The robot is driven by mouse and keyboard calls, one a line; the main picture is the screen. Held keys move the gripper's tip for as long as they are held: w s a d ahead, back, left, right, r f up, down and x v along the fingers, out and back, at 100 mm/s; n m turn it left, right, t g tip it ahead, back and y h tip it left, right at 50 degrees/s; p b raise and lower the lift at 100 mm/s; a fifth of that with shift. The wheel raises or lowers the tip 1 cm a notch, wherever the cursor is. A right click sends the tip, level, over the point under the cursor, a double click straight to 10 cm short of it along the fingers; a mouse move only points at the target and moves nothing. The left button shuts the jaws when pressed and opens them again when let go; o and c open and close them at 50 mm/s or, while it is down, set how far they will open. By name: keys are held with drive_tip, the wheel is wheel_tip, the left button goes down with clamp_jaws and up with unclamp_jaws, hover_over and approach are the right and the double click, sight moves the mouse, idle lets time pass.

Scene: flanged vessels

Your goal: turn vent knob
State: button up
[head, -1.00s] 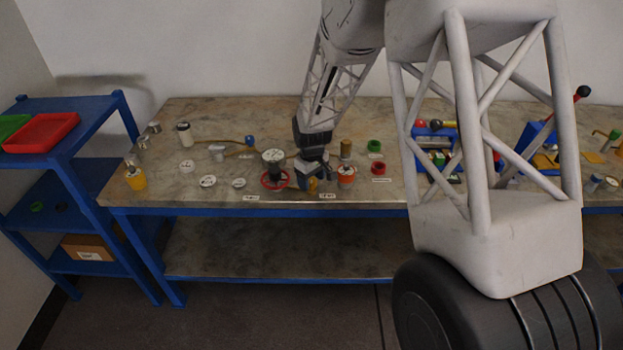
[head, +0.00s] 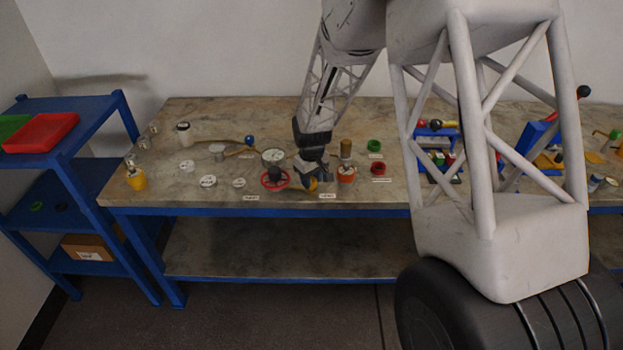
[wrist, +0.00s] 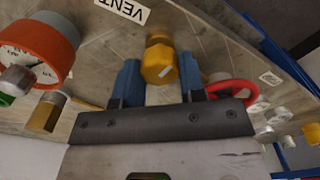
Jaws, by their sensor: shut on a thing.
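The yellow vent knob (wrist: 158,62) sits between the two blue fingers of my gripper (wrist: 158,82) in the wrist view. My gripper is shut on it. A short white mark on the knob's face looks tilted. The VENT label (wrist: 124,8) lies on the bench beside the knob. In the head view my gripper (head: 312,172) points down at the bench's front edge, and the knob (head: 312,185) shows only partly below it, the rest hidden by the gripper.
A red handwheel (head: 275,179) stands close on the left, and an orange-bodied gauge (head: 346,174) close on the right. A brass cylinder (head: 346,149) stands behind the gauge.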

drive_tip(key=m, duration=0.3)
drive_tip(key=shift+m, duration=0.4)
drive_tip(key=m, duration=0.4)
drive_tip(key=shift+m, duration=0.3)
drive_tip(key=m, duration=0.4)
drive_tip(key=shift+m, duration=0.3)
drive_tip(key=m, duration=0.3)
drive_tip(key=shift+m, duration=0.4)
drive_tip(key=o, duration=0.9)
drive_tip(key=shift+r, duration=0.15)
drive_tip(key=shift+r, duration=3.8)
